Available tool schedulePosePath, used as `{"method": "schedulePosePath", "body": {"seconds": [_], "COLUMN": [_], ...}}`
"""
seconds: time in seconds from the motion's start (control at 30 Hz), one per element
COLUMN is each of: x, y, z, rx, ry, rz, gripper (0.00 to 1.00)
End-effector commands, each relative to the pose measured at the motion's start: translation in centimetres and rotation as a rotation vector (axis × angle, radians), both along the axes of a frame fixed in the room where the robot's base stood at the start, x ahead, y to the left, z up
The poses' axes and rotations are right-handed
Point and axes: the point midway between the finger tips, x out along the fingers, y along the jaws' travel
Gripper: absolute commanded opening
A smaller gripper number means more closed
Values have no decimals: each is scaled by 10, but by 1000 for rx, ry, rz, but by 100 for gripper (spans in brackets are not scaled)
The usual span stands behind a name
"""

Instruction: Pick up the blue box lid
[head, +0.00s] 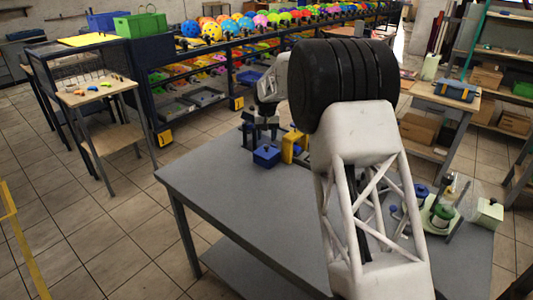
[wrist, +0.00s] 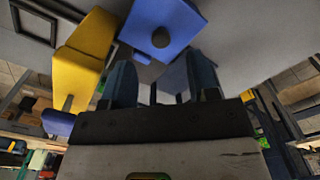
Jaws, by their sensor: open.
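The blue box lid (head: 266,152) tops a small blue box on the grey table, with a small knob at its middle. In the wrist view the blue lid (wrist: 168,18) and its dark round knob (wrist: 160,39) show just beyond my fingertips. My gripper (head: 260,133) is open, its dark fingers pointing down close to the box in the head view. In the wrist view my gripper (wrist: 162,78) has its two fingers spread apart with no lid between them. I cannot tell whether a finger touches the box.
A yellow box (head: 291,147) stands close to the right of the blue box; the yellow box also shows in the wrist view (wrist: 86,50). Green and white items (head: 441,212) stand at the table's right end. The table's (head: 215,185) left part is clear.

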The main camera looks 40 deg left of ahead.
Motion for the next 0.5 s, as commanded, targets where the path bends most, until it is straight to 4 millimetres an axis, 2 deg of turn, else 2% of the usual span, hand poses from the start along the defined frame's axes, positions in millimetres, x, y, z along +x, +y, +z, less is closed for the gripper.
{"method": "schedulePosePath", "body": {"seconds": [0.5], "x": [0], "y": [0], "z": [-7], "rx": [1], "ry": [-1], "rz": [0], "gripper": [54]}}
